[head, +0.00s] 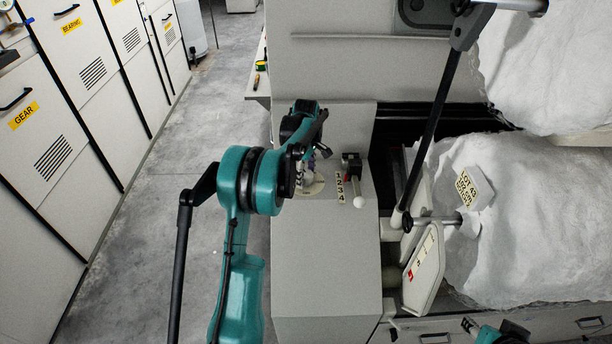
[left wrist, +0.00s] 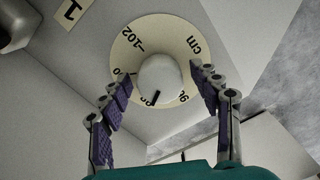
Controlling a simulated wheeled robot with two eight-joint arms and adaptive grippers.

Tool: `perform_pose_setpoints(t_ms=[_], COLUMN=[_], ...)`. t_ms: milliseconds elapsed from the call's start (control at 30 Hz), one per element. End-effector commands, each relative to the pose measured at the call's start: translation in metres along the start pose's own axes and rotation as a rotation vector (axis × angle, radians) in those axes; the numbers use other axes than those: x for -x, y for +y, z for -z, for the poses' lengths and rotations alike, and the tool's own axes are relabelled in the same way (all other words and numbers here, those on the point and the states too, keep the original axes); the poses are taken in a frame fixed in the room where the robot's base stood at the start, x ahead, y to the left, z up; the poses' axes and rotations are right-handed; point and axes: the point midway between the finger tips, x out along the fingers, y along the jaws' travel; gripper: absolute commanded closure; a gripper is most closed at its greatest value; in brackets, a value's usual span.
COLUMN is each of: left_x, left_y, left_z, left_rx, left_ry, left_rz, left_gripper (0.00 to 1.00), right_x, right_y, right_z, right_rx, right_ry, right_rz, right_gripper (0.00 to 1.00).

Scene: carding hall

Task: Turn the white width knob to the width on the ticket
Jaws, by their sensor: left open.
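The white width knob (left wrist: 160,78) sits on a round cream dial (left wrist: 128,52) with black figures, among them 102, 96 and "cm". The knob's black mark points toward the bottom of the left wrist view, slightly left. My left gripper (left wrist: 160,92) is open, its purple-padded fingers on either side of the knob, apart from it. In the head view my left gripper (head: 312,160) covers much of the dial (head: 314,187). The ticket (head: 474,187) on the white fibre roll reads LOT 43; its smaller lines are hard to read. Part of my right arm shows at the bottom edge.
A lever with a white ball (head: 360,202) stands by a 1-to-4 number strip (head: 340,187), close right of the dial. A black bar (head: 437,110) and a white plate (head: 424,268) stand farther right. Grey cabinets (head: 50,150) line the left; the floor between is clear.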

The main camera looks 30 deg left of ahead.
Motion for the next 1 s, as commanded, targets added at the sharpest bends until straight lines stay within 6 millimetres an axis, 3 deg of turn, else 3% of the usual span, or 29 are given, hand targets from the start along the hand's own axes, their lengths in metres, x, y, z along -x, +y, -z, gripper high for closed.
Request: perform_pose_setpoints(t_ms=[133, 300, 333, 667, 1000], left_x=[0.0005, 0.0006, 0.0006, 0.0008, 0.0015], left_y=[0.0, 0.0, 0.0, 0.0001, 0.0003], left_z=[0.0, -0.0001, -0.0001, -0.0001, -0.0001], left_rx=[0.0, 0.0, 0.0, -0.024, -0.218], left_ry=[0.0, 0.0, 0.0, 0.0, 0.0], left_rz=[0.0, 0.0, 0.0, 0.0, -0.001], left_gripper=[0.37, 0.82, 0.87, 0.87, 0.87], right_x=[0.0003, 0.0003, 0.0003, 0.0011, 0.0065], right_y=[0.0, 0.0, 0.0, 0.0, 0.0], right_z=[0.0003, 0.0003, 0.0003, 0.0008, 0.0047], right_rx=[0.0, 0.0, 0.0, 0.0, 0.0], right_ry=[0.0, 0.0, 0.0, 0.0, 0.0], right_rz=[0.0, 0.0, 0.0, 0.0, 0.0], right_gripper=[0.6, 0.6, 0.6, 0.6, 0.6])
